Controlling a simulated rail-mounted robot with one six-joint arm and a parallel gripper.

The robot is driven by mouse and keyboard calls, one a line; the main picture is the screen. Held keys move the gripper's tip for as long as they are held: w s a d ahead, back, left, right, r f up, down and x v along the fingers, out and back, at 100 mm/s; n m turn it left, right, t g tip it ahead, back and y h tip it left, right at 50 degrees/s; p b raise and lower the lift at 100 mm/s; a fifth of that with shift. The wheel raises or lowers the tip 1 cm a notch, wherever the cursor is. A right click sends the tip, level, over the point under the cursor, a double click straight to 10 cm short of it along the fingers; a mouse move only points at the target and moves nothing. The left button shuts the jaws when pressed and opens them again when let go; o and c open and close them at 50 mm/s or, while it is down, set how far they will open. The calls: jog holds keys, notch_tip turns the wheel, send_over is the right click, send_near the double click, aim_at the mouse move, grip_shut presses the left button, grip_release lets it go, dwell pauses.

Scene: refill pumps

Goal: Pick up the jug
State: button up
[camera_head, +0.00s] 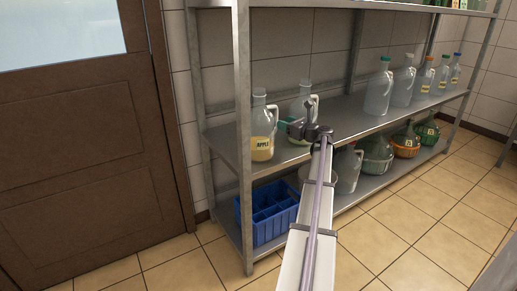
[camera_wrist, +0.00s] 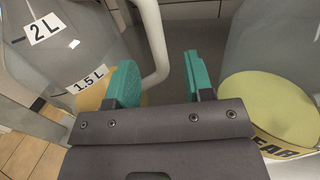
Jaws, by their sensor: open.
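A clear jug with yellow contents and an APPLE label (camera_head: 261,128) stands at the left end of the middle shelf. In the wrist view a jug (camera_wrist: 75,45) at the left shows 2 L and 1.5 L marks and a pale handle (camera_wrist: 156,40). A second jug (camera_head: 303,103) stands just right of the APPLE jug. In the wrist view a jug at the right has yellow contents (camera_wrist: 265,105) and a partly hidden label reading "EAR". My gripper (camera_wrist: 162,80) is open, its teal fingers either side of the handle's lower part in the picture. I cannot tell whether they touch it.
Several clear jugs (camera_head: 379,92) stand farther right on the metal shelf (camera_head: 345,118). Below are a blue crate (camera_head: 268,213), another jug (camera_head: 348,170) and several basketed bottles (camera_head: 406,143). A shelf post (camera_head: 243,150) stands at the front left. The tiled floor in front is clear.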

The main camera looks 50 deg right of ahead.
jog(key=w, duration=0.5)
jog(key=shift+w+f, duration=0.15)
grip_shut()
dwell(0.4)
